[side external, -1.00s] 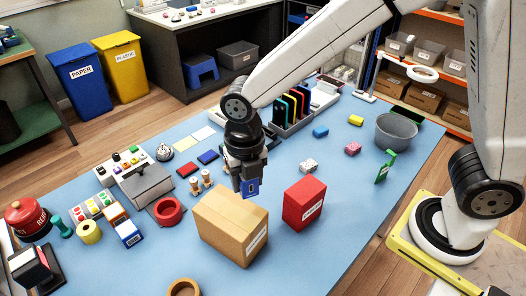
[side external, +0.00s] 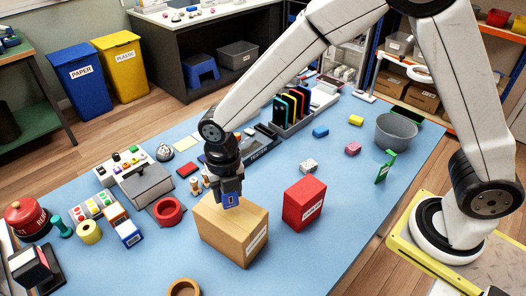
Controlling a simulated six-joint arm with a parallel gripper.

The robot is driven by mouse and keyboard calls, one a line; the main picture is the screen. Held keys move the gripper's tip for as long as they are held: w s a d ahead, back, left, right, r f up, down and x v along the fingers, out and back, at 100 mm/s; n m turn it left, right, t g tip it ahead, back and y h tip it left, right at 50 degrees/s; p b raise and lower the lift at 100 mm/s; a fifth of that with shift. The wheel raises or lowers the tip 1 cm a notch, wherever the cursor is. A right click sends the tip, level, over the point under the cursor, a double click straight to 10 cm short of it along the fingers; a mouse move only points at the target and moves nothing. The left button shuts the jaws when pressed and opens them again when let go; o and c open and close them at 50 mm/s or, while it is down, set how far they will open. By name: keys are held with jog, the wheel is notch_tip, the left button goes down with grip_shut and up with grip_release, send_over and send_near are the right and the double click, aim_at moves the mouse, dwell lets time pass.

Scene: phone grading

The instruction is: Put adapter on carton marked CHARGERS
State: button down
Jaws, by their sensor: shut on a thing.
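My gripper (side external: 229,188) is shut on the adapter (side external: 231,200), a small blue block with a pale mark on its face. It holds the adapter at the top of the tan carton (side external: 222,232), toward its back edge. I cannot tell whether the adapter touches the carton. The tan carton has a white label on its right-hand side, too small to read. A red carton (side external: 298,201) with a white label, also hard to read, stands to the right.
A red tape roll (side external: 168,210) and a blue-and-white box (side external: 128,234) lie left of the tan carton. A tan ring (side external: 184,288) is at the front. A grey bucket (side external: 396,130) and green item (side external: 384,168) stand right.

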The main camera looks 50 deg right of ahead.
aim_at(228, 201)
jog(key=shift+f, duration=1.55)
jog(key=shift+f, duration=0.15)
jog(key=shift+c, duration=0.9)
grip_release()
notch_tip(228, 201, up, 12)
jog(key=shift+r, duration=0.15)
